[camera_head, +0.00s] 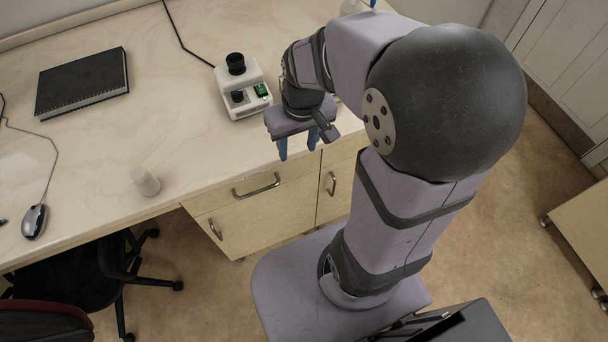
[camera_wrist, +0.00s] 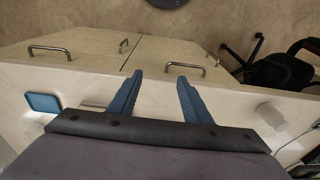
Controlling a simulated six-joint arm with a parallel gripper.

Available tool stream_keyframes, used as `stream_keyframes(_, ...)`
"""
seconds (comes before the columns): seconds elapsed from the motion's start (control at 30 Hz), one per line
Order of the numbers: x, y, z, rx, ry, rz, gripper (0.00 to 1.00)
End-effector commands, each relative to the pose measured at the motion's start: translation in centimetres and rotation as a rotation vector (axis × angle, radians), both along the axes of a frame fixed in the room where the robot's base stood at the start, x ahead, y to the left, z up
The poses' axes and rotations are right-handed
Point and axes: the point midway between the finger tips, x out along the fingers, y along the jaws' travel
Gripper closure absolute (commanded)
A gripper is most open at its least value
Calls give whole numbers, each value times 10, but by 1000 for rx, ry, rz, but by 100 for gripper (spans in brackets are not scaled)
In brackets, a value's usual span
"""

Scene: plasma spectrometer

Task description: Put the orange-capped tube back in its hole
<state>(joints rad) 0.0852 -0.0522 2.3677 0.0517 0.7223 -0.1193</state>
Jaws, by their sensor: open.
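My gripper (camera_head: 298,144) hangs at the front edge of the bench in the head view, its blue fingers pointing down. In the wrist view my gripper (camera_wrist: 160,79) is open, with nothing between its two fingers. I cannot make out an orange-capped tube or its hole in either view. My arm hides part of the bench to the right in the head view.
A white device (camera_head: 243,99) with a black knob stands behind my gripper on the bench. A white cup (camera_head: 145,181), a black notebook (camera_head: 83,82) and a mouse (camera_head: 34,221) are to the left. A blue item (camera_wrist: 43,103) shows in the wrist view.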

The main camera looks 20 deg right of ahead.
Motion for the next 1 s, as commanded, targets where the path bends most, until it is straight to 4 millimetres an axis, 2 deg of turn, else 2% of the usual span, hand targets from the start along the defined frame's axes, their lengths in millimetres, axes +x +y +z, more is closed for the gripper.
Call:
stream_keyframes(0.03, -20, 7, -7, -4, 29, 5, 56)
stream_keyframes(0.1, -42, 12, -16, -13, 63, 4, 56)
stream_keyframes(0.2, -63, 15, -23, -22, 93, 3, 56)
stream_keyframes(0.27, -69, 16, -25, -26, 102, 2, 56)
stream_keyframes(1.0, -72, 16, -27, -27, 107, 0, 56)
